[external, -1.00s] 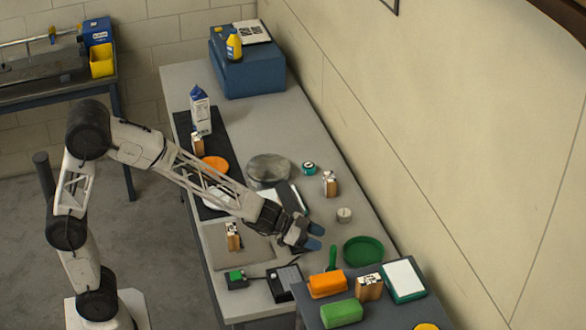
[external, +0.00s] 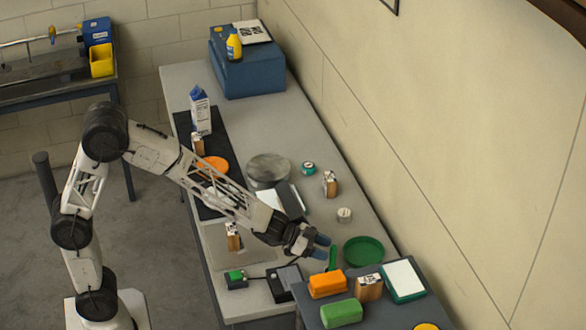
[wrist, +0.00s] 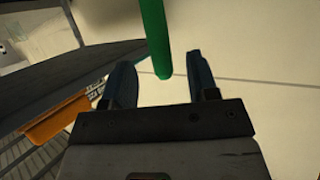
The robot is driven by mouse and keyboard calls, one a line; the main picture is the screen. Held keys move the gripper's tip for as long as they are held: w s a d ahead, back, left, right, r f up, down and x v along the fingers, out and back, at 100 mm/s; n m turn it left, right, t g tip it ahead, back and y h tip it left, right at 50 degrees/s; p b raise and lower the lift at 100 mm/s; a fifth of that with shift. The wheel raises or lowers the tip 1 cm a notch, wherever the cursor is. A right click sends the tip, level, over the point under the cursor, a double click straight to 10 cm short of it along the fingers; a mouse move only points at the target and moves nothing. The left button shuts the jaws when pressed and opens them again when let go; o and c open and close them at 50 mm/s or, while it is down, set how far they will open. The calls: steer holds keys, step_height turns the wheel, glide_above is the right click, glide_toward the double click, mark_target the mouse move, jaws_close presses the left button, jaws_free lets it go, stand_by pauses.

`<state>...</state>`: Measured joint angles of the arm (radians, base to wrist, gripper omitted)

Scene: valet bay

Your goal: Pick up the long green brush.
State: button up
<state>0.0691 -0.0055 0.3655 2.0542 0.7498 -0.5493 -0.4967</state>
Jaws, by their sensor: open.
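The green brush (external: 332,257) shows in the external view as a short, upright-looking green handle just behind the orange block; its lower part is hidden. In the wrist view a long green handle (wrist: 155,38) runs down from the top edge, its rounded end between my fingertips in the picture. My gripper (external: 322,247) is open with blue fingertips, right beside the top of the brush in the external view. In the wrist view my gripper (wrist: 162,75) has its two fingers apart with nothing clamped. I cannot tell whether a finger touches the handle.
A green round dish (external: 364,251) lies right of the brush. The orange block (external: 326,284), a wooden block (external: 369,287), a green block (external: 341,313) and a white-faced green tablet (external: 403,279) crowd the dark front table. A black box (external: 283,284) stands to the left.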

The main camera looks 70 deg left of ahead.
mark_target(332, 264)
steer(key=shift+w, duration=0.15)
steer(key=shift+x, duration=2.55)
jaws_close()
